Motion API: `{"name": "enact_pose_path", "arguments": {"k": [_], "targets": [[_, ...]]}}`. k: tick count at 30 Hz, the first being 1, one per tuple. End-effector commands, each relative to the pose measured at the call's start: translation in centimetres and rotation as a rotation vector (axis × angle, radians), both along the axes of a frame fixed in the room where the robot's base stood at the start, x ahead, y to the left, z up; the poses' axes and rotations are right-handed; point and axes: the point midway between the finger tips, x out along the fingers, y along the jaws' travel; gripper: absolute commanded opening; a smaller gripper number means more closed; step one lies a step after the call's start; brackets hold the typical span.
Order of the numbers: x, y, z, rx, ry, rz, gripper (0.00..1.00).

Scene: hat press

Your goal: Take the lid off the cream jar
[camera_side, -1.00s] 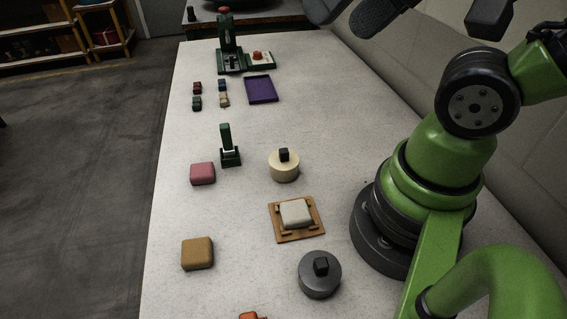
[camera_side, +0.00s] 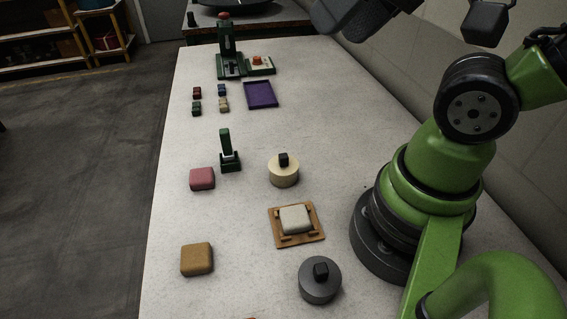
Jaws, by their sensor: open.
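The cream jar (camera_side: 284,176) stands upright on the white table near the middle of the side view. It is round and cream-coloured, with a dark block-shaped knob (camera_side: 283,159) on top, so its lid appears to be on. A similar grey jar (camera_side: 320,285) with a dark knob stands nearer the bottom. My gripper's fingers are not seen; only dark parts of my arm show at the top edge, well apart from the cream jar.
A wooden tray (camera_side: 278,237) holding a pale block (camera_side: 295,219) lies between the jars. A green stand (camera_side: 229,158), a pink block (camera_side: 202,179) and a tan block (camera_side: 197,259) are to the left. A purple tray (camera_side: 260,94) and green press (camera_side: 227,55) stand farther back.

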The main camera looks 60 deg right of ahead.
Motion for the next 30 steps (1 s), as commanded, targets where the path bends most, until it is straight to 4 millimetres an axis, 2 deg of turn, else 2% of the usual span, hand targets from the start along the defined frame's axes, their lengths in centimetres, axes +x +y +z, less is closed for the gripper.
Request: {"name": "enact_pose_path", "arguments": {"k": [5,8,12,16,22,30], "targets": [[2.1,-0.6,-1.2,-0.105,0.073,0.102,0.49],[4.1,-1.3,-2.9,-0.21,0.144,0.231,0.49],[6.8,-2.3,-6.2,-0.341,0.249,0.449,0.49],[8.7,-3.1,-9.9,-0.427,0.339,0.672,0.49],[9.9,-4.1,-15.2,-0.49,0.43,0.959,0.49],[10.1,-4.4,-18.5,-0.504,0.46,1.094,0.49]]}}
